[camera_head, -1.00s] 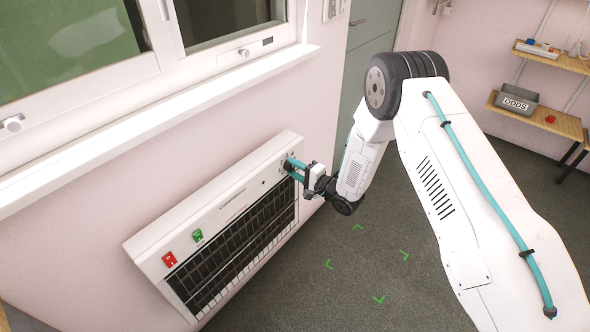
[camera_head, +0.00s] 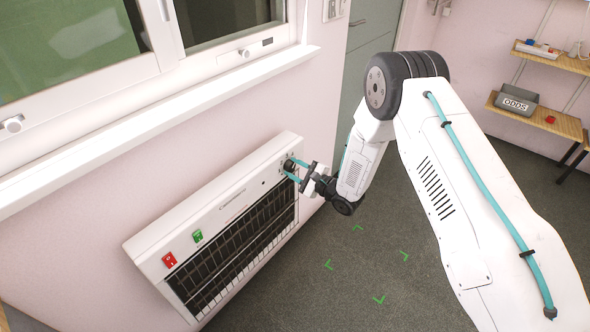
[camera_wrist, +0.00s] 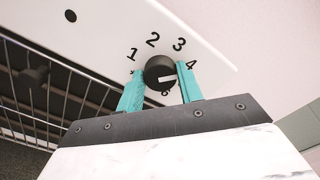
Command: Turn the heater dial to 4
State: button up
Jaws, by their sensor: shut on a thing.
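The white heater (camera_head: 215,210) is on the wall below the window. Its round black dial (camera_wrist: 160,71) sits at the top right end of the panel, and shows small in the head view (camera_head: 289,165). The numbers 1, 2, 3 and 4 (camera_wrist: 190,65) arc around it; lower marks are partly hidden. A white pointer mark on the dial lies roughly level and points right, toward the side of the 4; I cannot tell if it lines up exactly. My gripper (camera_wrist: 159,82) has its teal fingers on both sides of the dial, shut on it.
Red (camera_head: 169,259) and green (camera_head: 197,236) switches are at the heater's left end. A dark grille covers the heater's front. The window sill (camera_head: 150,125) runs above. Shelves with a grey bin (camera_head: 516,100) stand at the right. The floor in front is clear, with green corner marks.

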dwell(0.3)
jog(key=o, duration=1)
jog(key=shift+d, duration=0.1)
jog(key=v, duration=0.7)
jog(key=shift+s+d, duration=0.2)
jog(key=shift+d, duration=0.1)
